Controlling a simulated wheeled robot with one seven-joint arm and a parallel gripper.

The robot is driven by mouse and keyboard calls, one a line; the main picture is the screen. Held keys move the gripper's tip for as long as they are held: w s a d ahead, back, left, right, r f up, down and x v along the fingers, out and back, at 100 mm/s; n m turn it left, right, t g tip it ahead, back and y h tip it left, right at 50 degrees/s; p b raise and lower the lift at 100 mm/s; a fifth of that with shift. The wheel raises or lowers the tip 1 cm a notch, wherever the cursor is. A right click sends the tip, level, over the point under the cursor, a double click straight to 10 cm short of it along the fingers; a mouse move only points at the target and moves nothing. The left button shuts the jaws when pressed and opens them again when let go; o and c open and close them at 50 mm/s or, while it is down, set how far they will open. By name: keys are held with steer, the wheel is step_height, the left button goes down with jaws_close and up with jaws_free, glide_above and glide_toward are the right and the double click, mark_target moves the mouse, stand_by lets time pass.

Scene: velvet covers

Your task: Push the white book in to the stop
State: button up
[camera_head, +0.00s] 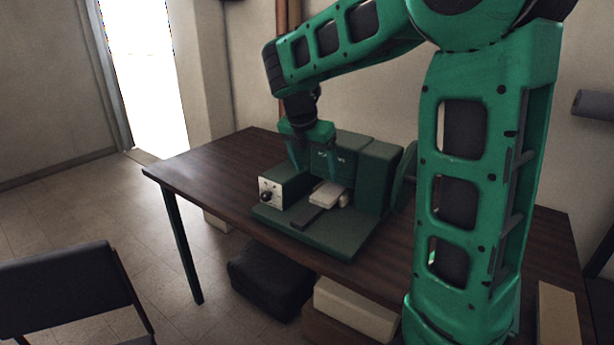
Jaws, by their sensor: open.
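A small white block (326,194), which looks like the white book, lies flat on a dark green fixture (335,235) on the table. It sits in front of the fixture's tall green back blocks (358,170), to the right of a box with a white front plate and black knob (270,193). My gripper (313,172) points down above and slightly left of the white block, close to the green blocks. Its jaws are open, and I see nothing held. The fingertips blend with the green behind them, so contact cannot be told. The stop cannot be made out.
A dark strip (307,217) lies on the fixture in front of the white block. A small pale rounded piece (345,200) is at its right. The brown table (210,174) is bare at left. A black chair (65,285) stands at lower left.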

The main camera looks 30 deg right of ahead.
mark_target(324, 196)
steer(key=shift+d, duration=0.1)
steer(key=x, duration=1)
steer(key=shift+w+d+f, duration=0.15)
steer(key=shift+f, duration=0.25)
steer(key=c, duration=1.3)
steer(key=o, duration=1.3)
steer(key=shift+c, duration=0.2)
steer(key=shift+r, duration=0.1)
steer(key=v, duration=1)
steer(key=shift+r, duration=0.3)
